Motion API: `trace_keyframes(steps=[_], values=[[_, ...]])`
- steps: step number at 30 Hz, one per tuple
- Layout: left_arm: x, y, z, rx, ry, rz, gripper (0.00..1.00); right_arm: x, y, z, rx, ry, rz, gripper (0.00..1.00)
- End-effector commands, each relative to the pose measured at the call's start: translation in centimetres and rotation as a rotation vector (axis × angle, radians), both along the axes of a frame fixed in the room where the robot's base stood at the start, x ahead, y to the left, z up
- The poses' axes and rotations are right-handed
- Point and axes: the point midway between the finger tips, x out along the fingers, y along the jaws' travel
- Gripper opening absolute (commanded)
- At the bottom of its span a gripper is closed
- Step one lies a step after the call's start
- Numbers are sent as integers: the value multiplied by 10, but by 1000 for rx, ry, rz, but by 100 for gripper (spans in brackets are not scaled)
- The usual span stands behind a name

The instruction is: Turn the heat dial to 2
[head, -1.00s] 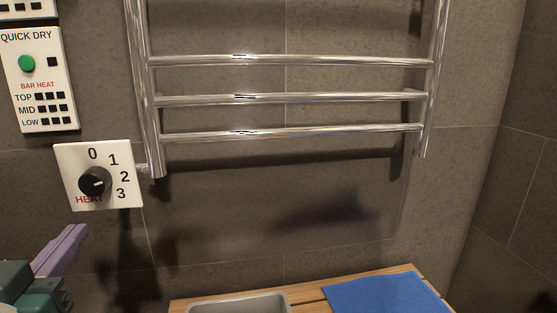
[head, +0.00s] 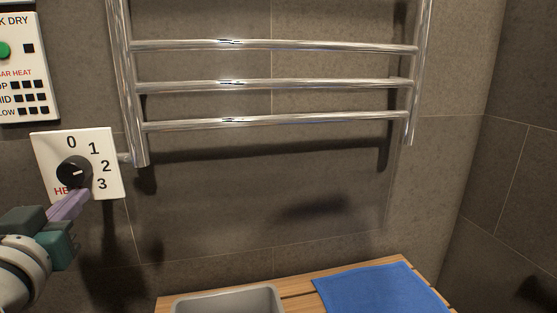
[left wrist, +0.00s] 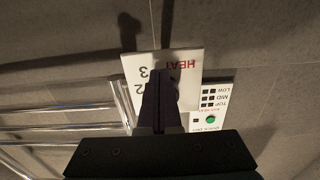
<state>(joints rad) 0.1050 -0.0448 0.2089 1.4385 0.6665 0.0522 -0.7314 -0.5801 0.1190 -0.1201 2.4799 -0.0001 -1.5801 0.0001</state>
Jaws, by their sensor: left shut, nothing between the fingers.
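The heat dial is a round black knob (head: 74,171) on a white wall plate (head: 112,140) marked 0, 1, 2, 3 and HEAT. Its white pointer line faces right, roughly toward the 2. My left gripper (head: 80,194) is shut and empty, its purple fingers pointing up at the knob's lower edge and covering part of the HEAT label. I cannot tell whether they touch the knob. In the left wrist view the plate (left wrist: 185,58) appears upside down, and the dark shut fingers (left wrist: 160,85) hide the knob. My right gripper is not in view.
A chrome towel rail (head: 275,85) is fixed to the wall right of the plate. A control panel (head: 25,75) with a green button is above left. Below is a wooden slatted surface (head: 297,285) with a grey tray (head: 225,291) and a blue towel (head: 380,290).

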Motion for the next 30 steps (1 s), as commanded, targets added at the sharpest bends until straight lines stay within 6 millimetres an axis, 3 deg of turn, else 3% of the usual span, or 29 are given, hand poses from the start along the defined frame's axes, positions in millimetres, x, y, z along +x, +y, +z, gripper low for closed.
trace_keyframes(steps=[30], values=[[0, 1, 8, 1, -3, 0, 0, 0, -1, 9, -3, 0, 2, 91]])
